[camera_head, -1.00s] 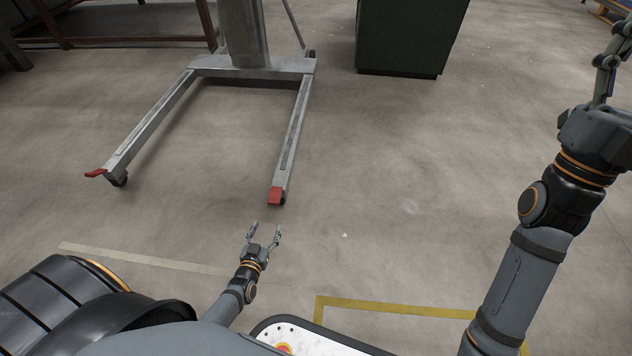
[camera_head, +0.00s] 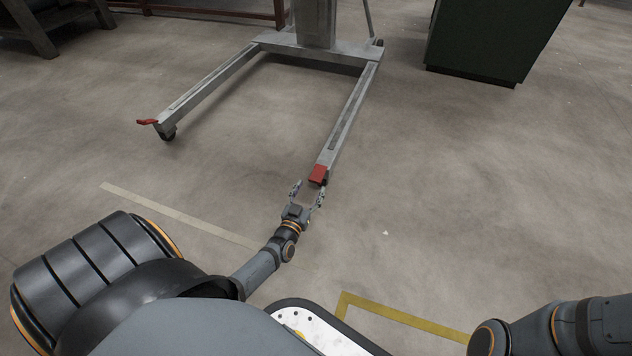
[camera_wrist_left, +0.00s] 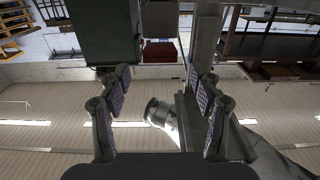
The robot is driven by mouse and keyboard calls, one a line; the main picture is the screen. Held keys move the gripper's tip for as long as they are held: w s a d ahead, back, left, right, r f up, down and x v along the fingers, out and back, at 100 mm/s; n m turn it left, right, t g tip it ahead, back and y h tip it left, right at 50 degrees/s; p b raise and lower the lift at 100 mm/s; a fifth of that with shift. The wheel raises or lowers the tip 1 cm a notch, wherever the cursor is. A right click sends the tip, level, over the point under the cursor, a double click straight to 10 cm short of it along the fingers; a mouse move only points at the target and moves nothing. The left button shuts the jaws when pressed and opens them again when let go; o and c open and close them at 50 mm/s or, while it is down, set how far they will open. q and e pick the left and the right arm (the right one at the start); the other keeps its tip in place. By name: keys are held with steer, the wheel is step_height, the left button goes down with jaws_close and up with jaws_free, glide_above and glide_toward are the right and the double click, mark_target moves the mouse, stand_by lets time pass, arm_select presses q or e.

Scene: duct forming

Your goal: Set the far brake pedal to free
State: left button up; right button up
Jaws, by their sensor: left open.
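A grey wheeled lift stands ahead with two legs (camera_head: 350,120) reaching toward me. A red pedal (camera_head: 147,122) sticks out at the end of the left leg, which is farther from me. Another red pedal (camera_head: 318,174) caps the end of the right leg, close to my left gripper. My left gripper (camera_head: 309,190) is open, its fingers spread just short of this nearer pedal; I cannot tell whether they touch it. The left wrist view shows the open fingers (camera_wrist_left: 160,95) with nothing held between them. My right gripper is out of view.
A dark green cabinet (camera_head: 495,40) stands at the back right and also shows in the left wrist view (camera_wrist_left: 103,30). The lift's mast (camera_head: 314,20) rises behind its legs. Open floor lies between the legs and to the right.

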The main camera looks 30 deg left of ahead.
mark_target(314, 180)
arm_select(q)
steer(key=b+x, duration=0.1)
steer(key=x, duration=0.1)
steer(key=b+x, duration=0.1)
steer(key=x, duration=0.1)
steer(key=shift+w+a+f, duration=0.1)
steer(key=shift+w+f, duration=0.1)
steer(key=shift+w, duration=0.05)
steer(key=shift+w+a+r+b, duration=0.15)
steer(key=shift+w+b, duration=0.15)
steer(key=shift+w, duration=0.15)
steer(key=shift+c, duration=0.3)
jaws_close()
